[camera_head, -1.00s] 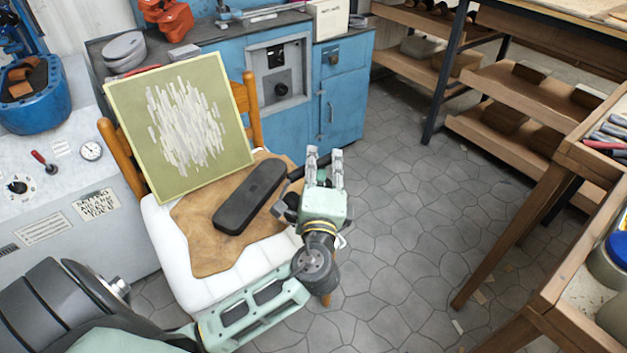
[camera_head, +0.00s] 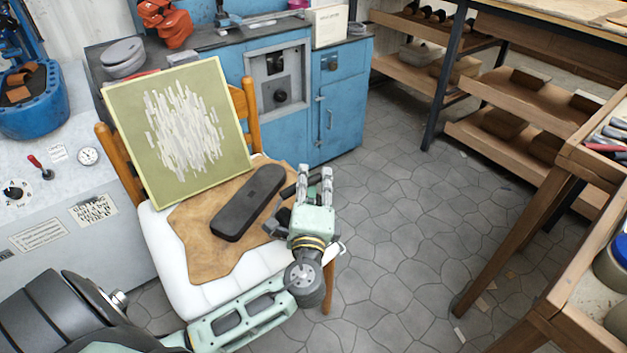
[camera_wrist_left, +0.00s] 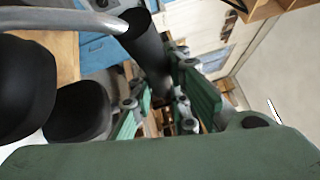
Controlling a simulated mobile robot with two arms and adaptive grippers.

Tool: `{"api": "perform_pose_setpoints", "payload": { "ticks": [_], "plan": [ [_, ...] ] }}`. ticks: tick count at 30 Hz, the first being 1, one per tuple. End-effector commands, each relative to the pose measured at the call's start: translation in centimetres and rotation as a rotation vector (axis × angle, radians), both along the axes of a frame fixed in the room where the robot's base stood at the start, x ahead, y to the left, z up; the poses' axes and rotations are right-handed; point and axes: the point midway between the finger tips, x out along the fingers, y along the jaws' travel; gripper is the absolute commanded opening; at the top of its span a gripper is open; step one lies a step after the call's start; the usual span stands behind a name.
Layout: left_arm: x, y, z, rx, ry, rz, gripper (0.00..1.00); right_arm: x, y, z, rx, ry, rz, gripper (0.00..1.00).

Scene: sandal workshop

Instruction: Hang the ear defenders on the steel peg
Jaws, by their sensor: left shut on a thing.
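My left gripper (camera_head: 314,172) is over the right side of the chair, fingers pointing away toward the cabinet. It is shut on a dark thing, which I take to be the ear defenders (camera_head: 288,190); they show just left of the fingers and are partly hidden. In the left wrist view, a black bar (camera_wrist_left: 148,45) runs between the green fingers of the gripper (camera_wrist_left: 160,90). Two black rounded pads (camera_wrist_left: 25,90) and a grey curved band (camera_wrist_left: 60,18) show at the left. I cannot make out the steel peg for sure in either view. My right gripper is not in view.
A white-seated chair (camera_head: 180,285) holds a brown hide (camera_head: 200,260), a long black case (camera_head: 245,203) and a green-and-white picture (camera_head: 130,120). Blue cabinets (camera_head: 340,110) stand behind. A wooden shelf rack (camera_head: 520,90) is at the right.

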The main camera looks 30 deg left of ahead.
Motion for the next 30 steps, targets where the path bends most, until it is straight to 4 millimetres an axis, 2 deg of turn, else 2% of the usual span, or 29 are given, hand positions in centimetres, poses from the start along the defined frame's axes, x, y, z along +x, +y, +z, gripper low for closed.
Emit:
{"api": "perform_pose_setpoints", "payload": {
  "ticks": [7,8,14,25,30],
  "plan": [
    [0.0,0.0,-0.2,0.000,-0.001,0.001,0.00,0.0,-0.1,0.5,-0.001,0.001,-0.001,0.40],
    [0.0,0.0,-0.3,0.000,0.000,0.000,0.17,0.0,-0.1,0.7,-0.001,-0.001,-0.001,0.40],
    [0.0,0.0,-0.2,0.000,0.000,0.000,0.35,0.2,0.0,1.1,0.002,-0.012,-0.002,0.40],
    [0.0,0.0,-0.2,0.003,-0.001,-0.001,0.35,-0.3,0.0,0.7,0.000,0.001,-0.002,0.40],
    [-2.3,-1.2,-0.7,-0.004,0.003,-0.001,0.35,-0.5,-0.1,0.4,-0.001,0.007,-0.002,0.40]
  ]
}}
